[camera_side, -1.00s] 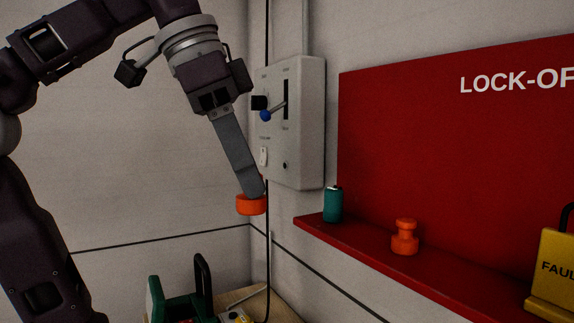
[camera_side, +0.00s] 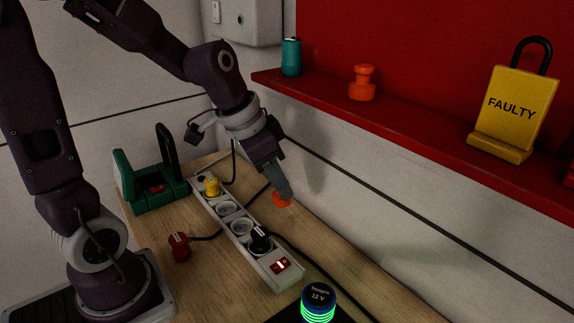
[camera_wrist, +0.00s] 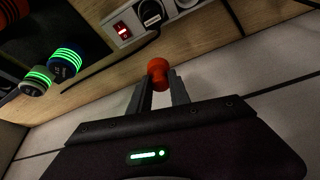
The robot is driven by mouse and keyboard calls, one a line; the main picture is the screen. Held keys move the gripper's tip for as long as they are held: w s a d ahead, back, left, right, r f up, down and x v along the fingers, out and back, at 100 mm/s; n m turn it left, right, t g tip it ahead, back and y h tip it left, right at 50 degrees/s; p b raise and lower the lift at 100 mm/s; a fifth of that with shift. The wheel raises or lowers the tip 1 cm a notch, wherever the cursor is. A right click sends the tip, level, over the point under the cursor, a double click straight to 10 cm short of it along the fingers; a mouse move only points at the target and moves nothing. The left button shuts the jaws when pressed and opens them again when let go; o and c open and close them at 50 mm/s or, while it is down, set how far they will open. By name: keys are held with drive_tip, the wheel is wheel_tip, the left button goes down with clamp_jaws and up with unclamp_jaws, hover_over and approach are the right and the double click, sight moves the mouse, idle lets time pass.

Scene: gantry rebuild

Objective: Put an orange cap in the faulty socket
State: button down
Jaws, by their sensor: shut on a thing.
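My gripper (camera_side: 284,188) is shut on an orange cap (camera_side: 281,201), seen at its fingertips. The wrist view also shows the cap (camera_wrist: 158,70) between the two fingers (camera_wrist: 160,95). In the side view it appears just right of the white power strip (camera_side: 277,281), apart from its sockets. The strip has a yellow plug (camera_side: 212,185) near its far end, two empty round sockets (camera_side: 227,208), a black plug (camera_side: 259,239) and a lit red switch (camera_side: 281,265). I cannot tell which socket is faulty. A second orange cap (camera_side: 362,83) stands on the red shelf.
A yellow FAULTY padlock sign (camera_side: 512,108) and a teal canister (camera_side: 291,57) stand on the red shelf (camera_side: 420,134). A red plug (camera_side: 179,246) and a green holder (camera_side: 150,187) are on the bench left of the strip. A glowing 12 V device (camera_side: 318,298) sits in front.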

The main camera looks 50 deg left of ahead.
drive_tip(key=s+a+f+m+g+h, duration=0.1)
drive_tip(key=s+a+f+m+h, duration=0.15)
drive_tip(key=a+m, duration=0.45)
drive_tip(key=s+a+f+m+g+h, duration=0.1)
drive_tip(key=s+a+f+m, duration=0.15)
drive_tip(key=a, duration=0.75)
drive_tip(key=shift+m+y, duration=0.25)
drive_tip(key=shift+w+f, duration=0.25)
drive_tip(key=shift+f, duration=1.25)
drive_tip(key=shift+w+f, duration=0.2)
drive_tip(key=shift+f, duration=1.3)
drive_tip(key=shift+f, duration=0.55)
drive_tip(key=c, duration=1.6)
unclamp_jaws()
drive_tip(key=shift+a, duration=0.1)
drive_tip(key=shift+c, duration=0.2)
drive_tip(key=shift+o, duration=0.7)
drive_tip(key=v, duration=1.1)
